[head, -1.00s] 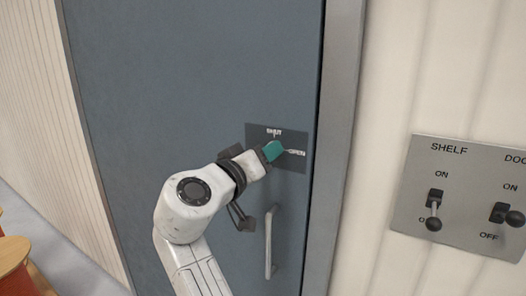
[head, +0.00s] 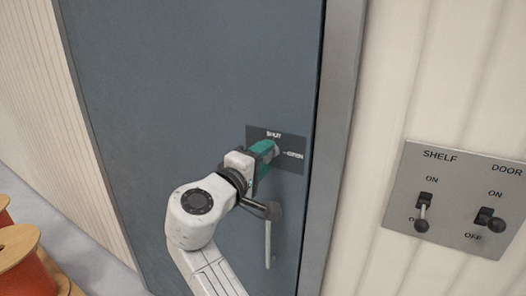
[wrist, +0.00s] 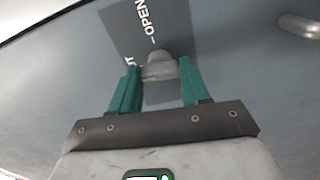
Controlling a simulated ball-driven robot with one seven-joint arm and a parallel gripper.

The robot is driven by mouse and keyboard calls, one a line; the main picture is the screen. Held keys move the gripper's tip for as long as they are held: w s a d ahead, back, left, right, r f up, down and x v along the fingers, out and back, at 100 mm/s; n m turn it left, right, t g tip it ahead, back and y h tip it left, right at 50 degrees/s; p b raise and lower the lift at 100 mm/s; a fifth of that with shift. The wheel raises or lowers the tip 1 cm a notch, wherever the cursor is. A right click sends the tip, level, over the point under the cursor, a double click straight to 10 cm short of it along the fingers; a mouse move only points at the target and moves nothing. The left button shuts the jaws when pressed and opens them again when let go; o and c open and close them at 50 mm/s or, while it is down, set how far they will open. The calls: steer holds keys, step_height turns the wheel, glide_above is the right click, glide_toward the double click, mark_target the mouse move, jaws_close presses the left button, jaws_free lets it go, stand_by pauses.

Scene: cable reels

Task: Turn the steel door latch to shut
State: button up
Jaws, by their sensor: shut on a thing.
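The steel latch (wrist: 158,68) is a small grey knob on a dark plate (head: 292,165) marked SHUT at the top and OPEN at the right, on the blue-grey door (head: 185,80). My gripper (wrist: 160,66) has its green fingers on both sides of the latch, shut on it. In the head view my gripper (head: 264,148) covers most of the latch, so I cannot tell which mark it points to.
A door handle (head: 268,245) hangs below the plate. On the wall at right is a panel (head: 455,190) with SHELF and DOOR switches. Wooden reels (head: 15,245) stand at lower left.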

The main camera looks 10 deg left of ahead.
steer(key=shift+n+p, duration=0.3)
steer(key=shift+n, duration=0.3)
steer(key=shift+a, duration=0.1)
steer(key=o, duration=1.1)
steer(key=shift+c, duration=0.2)
steer(key=b+v, duration=0.2)
steer(key=v, duration=0.9)
steer(key=shift+b, duration=0.35)
steer(key=shift+w, duration=0.1)
